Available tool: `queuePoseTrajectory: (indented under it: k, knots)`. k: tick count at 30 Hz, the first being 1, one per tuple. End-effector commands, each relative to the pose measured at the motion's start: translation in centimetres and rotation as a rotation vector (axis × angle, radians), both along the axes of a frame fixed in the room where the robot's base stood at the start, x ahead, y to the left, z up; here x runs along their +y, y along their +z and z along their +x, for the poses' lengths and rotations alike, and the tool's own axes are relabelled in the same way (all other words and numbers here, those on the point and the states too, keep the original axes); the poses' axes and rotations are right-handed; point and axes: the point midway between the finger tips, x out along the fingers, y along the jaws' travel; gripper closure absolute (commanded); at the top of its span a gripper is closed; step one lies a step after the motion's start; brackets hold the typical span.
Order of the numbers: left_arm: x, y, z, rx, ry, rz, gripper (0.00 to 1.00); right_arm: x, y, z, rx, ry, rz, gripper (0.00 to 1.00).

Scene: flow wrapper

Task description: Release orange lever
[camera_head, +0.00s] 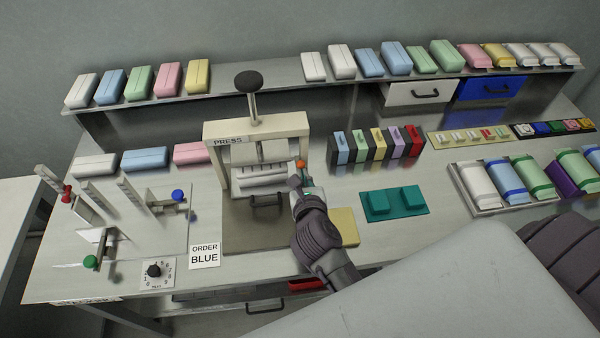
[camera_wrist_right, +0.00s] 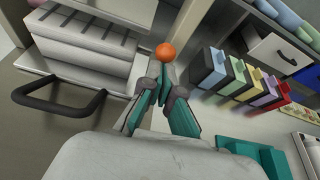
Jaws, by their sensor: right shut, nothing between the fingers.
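The orange lever's round knob (camera_head: 301,163) sits at the right side of the cream press (camera_head: 214,165). In the right wrist view the orange knob (camera_wrist_right: 166,52) is just beyond my fingertips, and its stem is hidden behind them. My right gripper (camera_head: 306,184) is shut, with nothing between its fingers. In the wrist view the closed fingertips (camera_wrist_right: 163,84) are right below the knob; whether they touch the lever I cannot tell. My left gripper is not in view.
The press has a black handle (camera_head: 266,200) in front and a black top knob (camera_head: 248,81). Colored bins (camera_head: 376,146) stand to the right. A teal fixture (camera_head: 394,204) and a yellow block (camera_head: 345,226) lie near my right arm. An order card (camera_head: 204,256) reads BLUE.

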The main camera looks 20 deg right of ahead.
Motion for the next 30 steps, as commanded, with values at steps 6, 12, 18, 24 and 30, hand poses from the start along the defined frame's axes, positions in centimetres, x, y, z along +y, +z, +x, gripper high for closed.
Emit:
queuePoseTrajectory:
  k: [6, 12, 18, 24, 30]
  knots:
    - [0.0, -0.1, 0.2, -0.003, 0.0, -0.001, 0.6, 0.0, 0.2, 0.1, -0.006, 0.0, -0.001, 1.0]
    - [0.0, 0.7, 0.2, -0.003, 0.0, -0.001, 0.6, 0.0, 0.9, 0.1, -0.006, 0.0, -0.001, 1.0]
    - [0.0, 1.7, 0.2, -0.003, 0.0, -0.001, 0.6, 0.0, 2.0, 0.2, -0.013, 0.002, -0.002, 1.0]
    - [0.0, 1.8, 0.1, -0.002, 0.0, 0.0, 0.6, 0.1, 2.3, 0.3, -0.017, 0.003, -0.002, 1.0]
    - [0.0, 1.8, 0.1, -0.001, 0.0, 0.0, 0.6, 0.1, 1.9, 0.2, -0.008, 0.001, -0.001, 1.0]
